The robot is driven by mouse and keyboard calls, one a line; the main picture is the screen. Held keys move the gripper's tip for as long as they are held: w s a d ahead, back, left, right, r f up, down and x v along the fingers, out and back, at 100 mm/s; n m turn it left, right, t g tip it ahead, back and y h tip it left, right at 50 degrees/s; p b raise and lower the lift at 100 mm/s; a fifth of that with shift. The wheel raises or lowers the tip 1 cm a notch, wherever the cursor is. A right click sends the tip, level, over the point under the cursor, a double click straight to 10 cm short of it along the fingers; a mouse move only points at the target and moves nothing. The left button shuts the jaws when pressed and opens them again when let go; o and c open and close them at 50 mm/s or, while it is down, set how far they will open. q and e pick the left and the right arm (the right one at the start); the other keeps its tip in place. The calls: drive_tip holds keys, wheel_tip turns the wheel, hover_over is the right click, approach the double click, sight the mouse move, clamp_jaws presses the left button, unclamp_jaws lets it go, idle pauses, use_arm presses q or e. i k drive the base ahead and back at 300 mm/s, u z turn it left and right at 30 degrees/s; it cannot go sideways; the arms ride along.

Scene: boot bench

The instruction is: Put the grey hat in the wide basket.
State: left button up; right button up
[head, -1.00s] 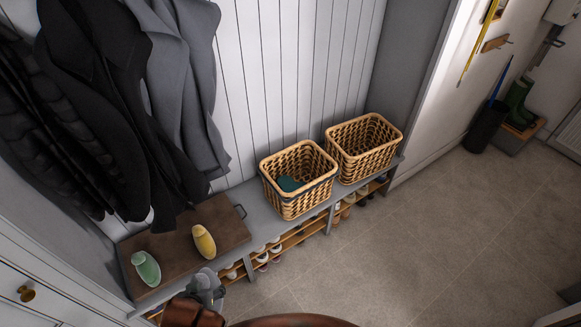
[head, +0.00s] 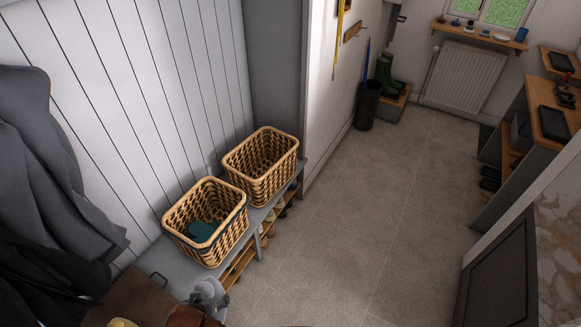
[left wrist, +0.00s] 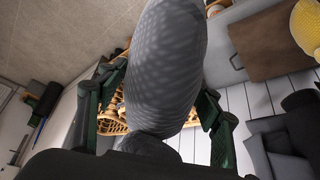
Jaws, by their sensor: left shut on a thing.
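The grey hat (left wrist: 165,60), a ribbed grey knit shape, fills the middle of the left wrist view. My left gripper (left wrist: 158,108) is shut on it, one dark green finger on each side. In the head view a grey shape (head: 209,291) at the bottom edge is the hat and gripper together, in front of the bench. Two wicker baskets stand on the bench: a nearer one (head: 232,235) with a dark band and a teal item (head: 203,231) inside, and a farther one (head: 276,181) that looks empty. I cannot tell which is wider. My right gripper is out of view.
The grey bench (head: 176,266) has shoes on racks below. A brown board (head: 137,299) with a yellow item (head: 122,323) lies at its near end. Coats (head: 50,165) hang at the left. The tiled floor (head: 345,215) is clear.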

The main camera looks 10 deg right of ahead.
sight(263, 173)
drive_tip(key=z, duration=0.5)
drive_tip(key=i, duration=1.55)
drive_tip(key=z, duration=0.05)
